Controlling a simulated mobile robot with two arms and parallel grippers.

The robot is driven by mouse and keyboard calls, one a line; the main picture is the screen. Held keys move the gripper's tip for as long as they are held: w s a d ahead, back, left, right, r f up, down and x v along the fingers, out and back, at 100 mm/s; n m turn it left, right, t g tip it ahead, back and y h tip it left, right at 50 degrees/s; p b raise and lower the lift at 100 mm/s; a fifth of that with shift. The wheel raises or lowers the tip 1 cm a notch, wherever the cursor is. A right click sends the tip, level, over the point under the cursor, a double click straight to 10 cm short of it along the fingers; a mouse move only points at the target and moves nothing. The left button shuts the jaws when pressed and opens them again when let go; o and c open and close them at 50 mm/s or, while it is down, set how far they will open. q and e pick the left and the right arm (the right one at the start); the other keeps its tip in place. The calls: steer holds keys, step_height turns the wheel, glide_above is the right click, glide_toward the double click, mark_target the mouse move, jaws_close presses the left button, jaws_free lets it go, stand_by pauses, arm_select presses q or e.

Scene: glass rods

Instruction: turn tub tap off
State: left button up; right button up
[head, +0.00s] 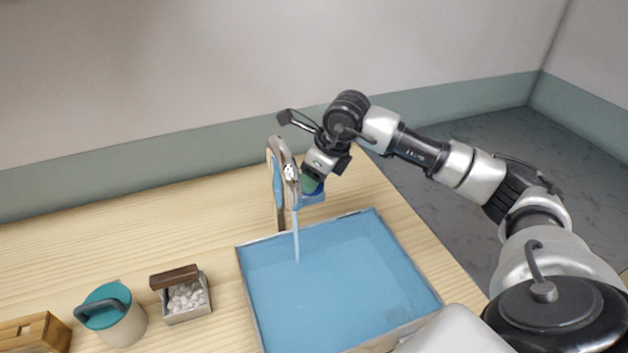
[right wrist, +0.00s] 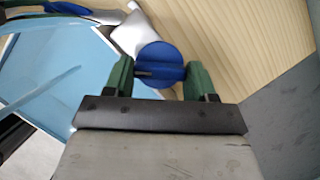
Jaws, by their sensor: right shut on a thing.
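The tap (head: 274,165) is a curved metal spout at the back edge of the tub (head: 250,305). A thin stream of water (head: 296,240) falls from it into the blue water in the tub. The stream also shows in the right wrist view (right wrist: 42,90). The round blue tap handle (right wrist: 160,60) sits between the green fingers of my right gripper (head: 311,183), which is shut on it. In the head view the handle (head: 315,198) is partly hidden by the fingers. My left gripper is not in view.
On the wooden table left of the tub stand a grey box of white pebbles (head: 187,297) with a brown block on its edge, a teal-lidded pot (head: 122,328) and a wooden crate (head: 48,340). The tabletop behind them (head: 120,225) is clear.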

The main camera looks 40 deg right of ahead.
steer(key=m+h+b, duration=0.1)
steer(key=m, duration=0.1)
steer(key=m+b, duration=0.1)
steer(key=m, duration=0.1)
steer(key=shift+a+m+t+h+b, duration=0.1)
steer(key=shift+m+t+h+b, duration=0.2)
steer(key=shift+h+b, duration=0.1)
steer(key=m+b, duration=0.1)
steer(key=m, duration=0.1)
steer(key=m+h, duration=0.1)
steer(key=m, duration=0.1)
steer(key=shift+a+r+h+b, duration=0.1)
steer(key=shift+h+b, duration=0.2)
steer(key=shift+b, duration=0.1)
steer(key=shift+m, duration=0.3)
steer(key=o, duration=0.9)
steer(key=b+v, duration=0.1)
steer(key=v, duration=0.9)
steer(key=shift+s+a+r, duration=0.1)
steer(key=shift+r, duration=0.25)
